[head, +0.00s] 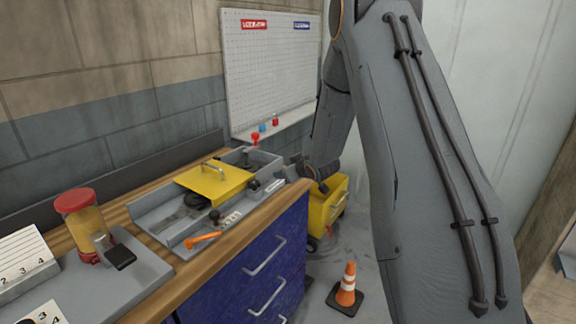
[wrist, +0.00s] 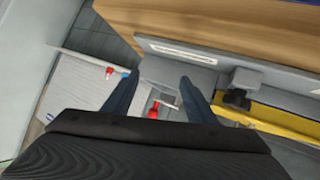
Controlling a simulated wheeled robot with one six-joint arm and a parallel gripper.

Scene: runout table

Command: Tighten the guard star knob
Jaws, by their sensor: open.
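The guard is a yellow plate (head: 216,182) with a handle, on a grey tray-like fixture (head: 150,213) on the bench. A black knob (head: 253,185) sits by the guard's right edge; a dark knob-like part (wrist: 237,98) shows beside the yellow guard (wrist: 270,120) in the wrist view. Another black knob (head: 214,215) stands near the guard's front corner. I cannot tell which is the star knob. My gripper (wrist: 158,80) is open, its two fingers apart with nothing held. In the head view my gripper (head: 304,168) is by the fixture's right end, partly hidden by my arm.
A red-topped part (wrist: 154,111) shows between and beyond my fingers. An orange lever (head: 203,237) lies at the fixture's front. A red-lidded jar (head: 80,212) stands left. A yellow cart (head: 327,205) and traffic cone (head: 346,285) stand on the floor, right of the bench.

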